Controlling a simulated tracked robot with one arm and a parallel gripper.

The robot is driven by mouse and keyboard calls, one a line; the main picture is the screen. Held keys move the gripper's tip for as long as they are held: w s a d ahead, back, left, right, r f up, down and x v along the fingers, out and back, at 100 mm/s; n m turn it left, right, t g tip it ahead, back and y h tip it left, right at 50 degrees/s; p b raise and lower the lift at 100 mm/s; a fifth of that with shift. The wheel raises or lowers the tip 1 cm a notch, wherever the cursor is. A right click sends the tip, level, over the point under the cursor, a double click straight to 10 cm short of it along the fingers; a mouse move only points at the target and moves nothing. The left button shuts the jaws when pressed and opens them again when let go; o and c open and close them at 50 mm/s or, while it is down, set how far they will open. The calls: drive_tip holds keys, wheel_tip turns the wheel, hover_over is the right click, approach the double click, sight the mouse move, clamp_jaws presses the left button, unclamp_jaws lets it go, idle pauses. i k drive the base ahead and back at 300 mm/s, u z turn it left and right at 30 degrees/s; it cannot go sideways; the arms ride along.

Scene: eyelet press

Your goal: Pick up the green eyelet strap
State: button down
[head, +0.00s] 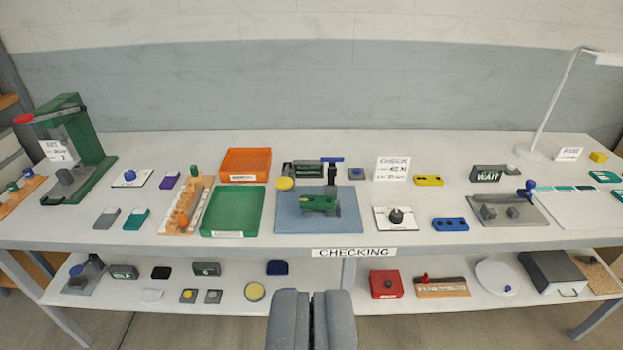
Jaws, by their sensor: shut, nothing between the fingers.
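A green piece (318,202), which looks like the green eyelet strap, sits at a small dark fixture on a blue-grey mat (287,221) in the middle of the table. A post with a blue top (332,162) stands right behind it. I cannot tell whether it is clamped. A yellow strap (427,180) and a blue strap (450,224), each with dark holes, lie to the right. My gripper (311,296) is shut and empty at the bottom middle of the head view, in front of the table and apart from the green piece.
A green tray (207,230) and an orange tray (225,174) stand left of the mat. A dark knob on a white card (382,225) is at its right. A green press (102,170) and a lamp (540,105) stand at the ends. A lower shelf (365,293) holds several items.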

sight(324, 202)
drive_tip(key=z, duration=0.05)
drive_tip(key=k, duration=0.5)
drive_tip(key=u, duration=0.6)
drive_tip(key=i, duration=2.35)
drive_tip(key=z, duration=1.05)
drive_tip(key=k, duration=0.8)
drive_tip(key=z, duration=0.15)
